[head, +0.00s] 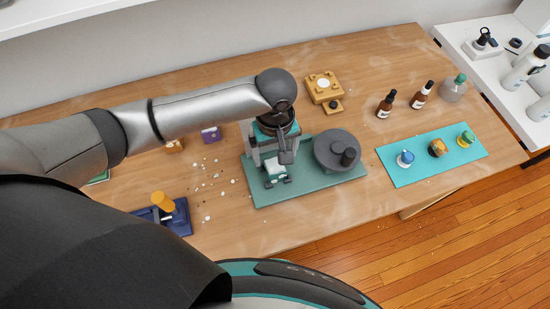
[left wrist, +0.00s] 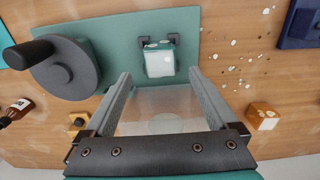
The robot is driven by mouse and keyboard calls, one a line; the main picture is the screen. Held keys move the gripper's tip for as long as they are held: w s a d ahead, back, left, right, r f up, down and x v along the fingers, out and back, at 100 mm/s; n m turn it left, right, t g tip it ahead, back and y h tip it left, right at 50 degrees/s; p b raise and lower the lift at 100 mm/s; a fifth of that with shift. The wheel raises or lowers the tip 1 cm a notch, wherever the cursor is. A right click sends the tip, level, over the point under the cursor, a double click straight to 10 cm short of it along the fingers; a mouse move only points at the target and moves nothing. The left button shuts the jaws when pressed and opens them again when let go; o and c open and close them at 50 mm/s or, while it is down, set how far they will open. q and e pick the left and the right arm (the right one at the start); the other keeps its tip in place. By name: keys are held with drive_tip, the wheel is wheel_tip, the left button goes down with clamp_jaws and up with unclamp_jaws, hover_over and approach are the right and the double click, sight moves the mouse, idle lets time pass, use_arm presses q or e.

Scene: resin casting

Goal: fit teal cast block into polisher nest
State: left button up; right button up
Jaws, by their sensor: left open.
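The teal cast block (head: 275,169) has a pale, whitish face and sits on the green polisher base (head: 320,182), left of the dark grey polishing wheel (head: 331,148). In the left wrist view the block (left wrist: 160,62) is at the dark brackets (left wrist: 144,41) of the nest. I cannot tell whether it is fully seated. My left gripper (head: 273,161) is open above the base. In the left wrist view its fingers (left wrist: 159,74) stand apart on either side of the block, with gaps and no visible contact. My right gripper is not in view.
A blue fixture with an amber handle (head: 163,202) stands at left, with pale chips scattered beside it. A yellow fixture (head: 324,87) is behind the polisher. A turquoise mat (head: 420,168) holds several small items at right, with brown bottles (head: 386,103) behind it.

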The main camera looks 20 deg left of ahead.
sight(275, 166)
use_arm(q)
wheel_tip(275, 166, up, 5)
drive_tip(key=shift+r+p, duration=0.2)
drive_tip(key=shift+p, duration=0.25)
idle(0.3)
